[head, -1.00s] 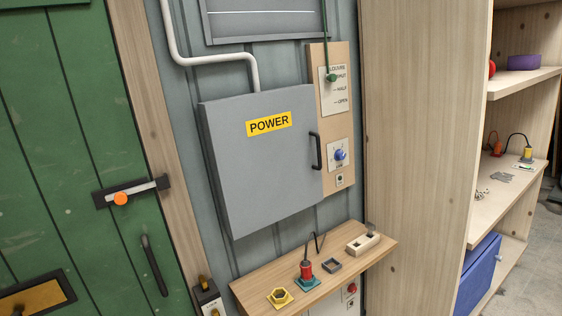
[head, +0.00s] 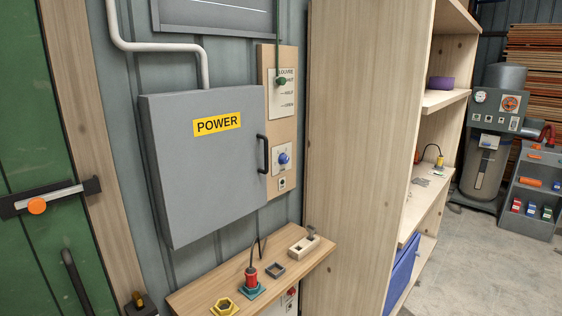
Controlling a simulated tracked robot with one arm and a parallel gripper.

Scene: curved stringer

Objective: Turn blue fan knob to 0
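The blue fan knob (head: 284,158) sits on a small white plate on the wooden panel (head: 286,122), just right of the grey POWER box (head: 190,180). The knob is small in the picture, and I cannot read its setting. A small switch or socket (head: 282,184) is below it. Above it is the louvre plate (head: 282,96) with a green knob and cord. My gripper is not in view.
A wooden shelf (head: 300,242) juts out under the box, holding a red plug, a yellow hex ring and other small parts. A tall wooden shelving unit (head: 360,150) stands right of the panel. Open floor (head: 460,270) is at the right, before a grey machine (head: 490,140).

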